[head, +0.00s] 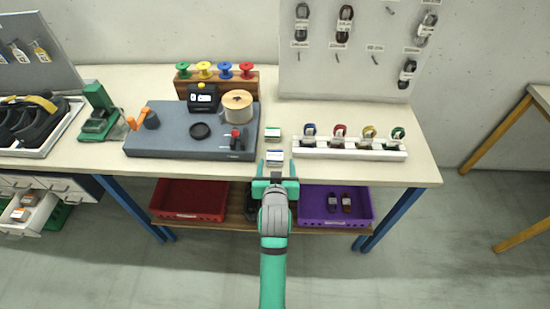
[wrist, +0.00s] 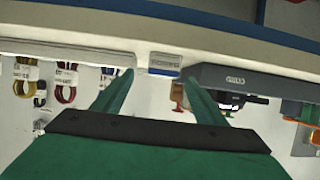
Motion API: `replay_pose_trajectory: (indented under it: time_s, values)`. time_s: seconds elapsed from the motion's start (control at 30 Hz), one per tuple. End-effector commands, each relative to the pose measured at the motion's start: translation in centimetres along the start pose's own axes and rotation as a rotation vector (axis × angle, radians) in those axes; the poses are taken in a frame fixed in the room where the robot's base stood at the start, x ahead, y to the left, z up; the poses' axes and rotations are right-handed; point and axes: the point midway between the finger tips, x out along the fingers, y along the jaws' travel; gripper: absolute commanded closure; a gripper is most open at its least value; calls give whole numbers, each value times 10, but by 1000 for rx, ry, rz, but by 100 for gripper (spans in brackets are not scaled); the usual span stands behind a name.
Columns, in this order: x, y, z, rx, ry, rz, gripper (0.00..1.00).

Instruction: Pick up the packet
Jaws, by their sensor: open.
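Two small flat packets lie on the table in the head view. One white and blue packet (head: 275,157) lies near the front edge, and a white and green one (head: 273,133) lies behind it. My gripper (head: 276,167) is open and empty at the table's front edge, just in front of the white and blue packet. In the wrist view, my gripper's two green fingers (wrist: 158,78) are spread apart. The white and blue packet (wrist: 164,64) shows beyond the gap between them, apart from both fingers. The green one cannot be made out there.
Left of the packets is a grey work board (head: 175,143) with a tape roll (head: 238,101). To the right is a white rack (head: 345,153) holding several coloured lace bundles. Below the table are a red bin (head: 187,199) and a purple bin (head: 312,205).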

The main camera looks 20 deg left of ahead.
Motion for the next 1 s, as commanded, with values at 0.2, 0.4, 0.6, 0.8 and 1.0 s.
replay_pose_trajectory:
  time_s: [0.2, 0.4, 0.6, 0.8, 1.0]
  values:
    - [15, 0, 0, 0, 1, 0, 34]
    - [39, -5, 1, -1, 1, 0, 34]
    - [62, -6, 1, 0, 1, 1, 34]
    - [66, -7, 2, 0, 1, 0, 34]
    - [66, -7, 2, -1, 1, -1, 58]
